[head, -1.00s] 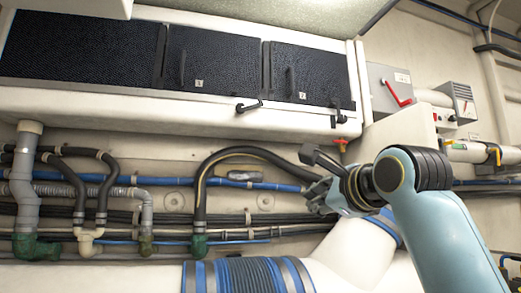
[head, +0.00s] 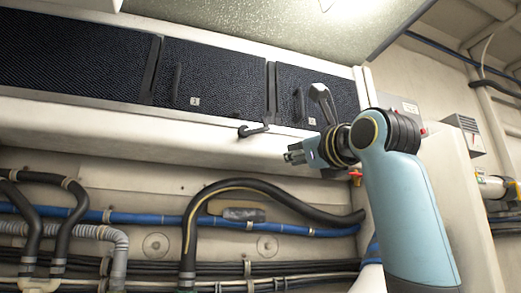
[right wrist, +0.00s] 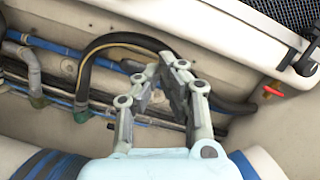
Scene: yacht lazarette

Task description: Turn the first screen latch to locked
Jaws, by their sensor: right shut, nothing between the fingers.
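The screen marked 1 (head: 211,78) is a dark mesh panel on the upper wall. Its black latch (head: 253,130) sits on the pale ledge below the panel's right end, its handle lying nearly sideways with the end to the left. My right gripper (head: 292,156) is shut and empty, below and right of this latch and apart from it. In the right wrist view the shut fingers (right wrist: 166,74) are in front of the pipes, touching nothing that I can see. A black latch (right wrist: 307,58) shows at that view's right edge. My left gripper is out of view.
The screen marked 2 (head: 338,97) is partly behind my right arm. Black hose (head: 262,184) and blue pipe (head: 130,217) run along the wall below the ledge. A red valve handle (head: 355,177) is close to my right wrist. An overhead panel (head: 270,25) hangs above.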

